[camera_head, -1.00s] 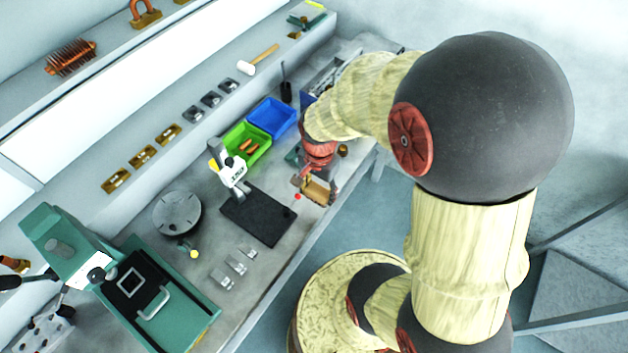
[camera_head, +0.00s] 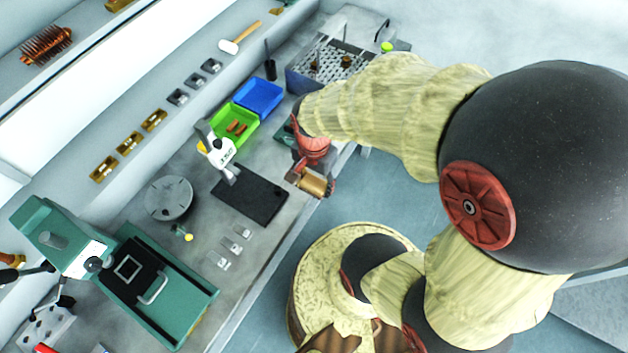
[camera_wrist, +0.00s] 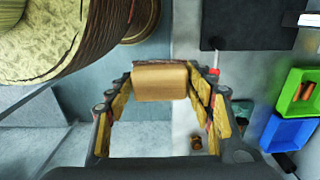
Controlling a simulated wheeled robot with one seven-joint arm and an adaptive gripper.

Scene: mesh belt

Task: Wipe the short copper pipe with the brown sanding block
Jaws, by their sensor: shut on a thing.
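My gripper (camera_head: 308,186) is shut on the brown sanding block (camera_head: 314,183), near the bench's front edge in the head view. In the wrist view the block (camera_wrist: 160,82) sits between the fingertips. A small copper-coloured piece (camera_wrist: 196,143) shows below the fingers in the wrist view, apart from the block; I cannot tell if it is the short copper pipe. In the head view two copper-brown pieces (camera_head: 347,61) (camera_head: 315,67) are at the perforated mesh surface (camera_head: 327,50), behind my arm. Which of these is the short pipe is unclear.
A green bin (camera_head: 238,146) with copper-orange pieces and a blue bin (camera_head: 258,96) stand behind my gripper. A black mat (camera_head: 250,195) and white-headed stand (camera_head: 217,153) are to its left. A green machine (camera_head: 150,290) fills the near left. Floor is open beyond the front edge.

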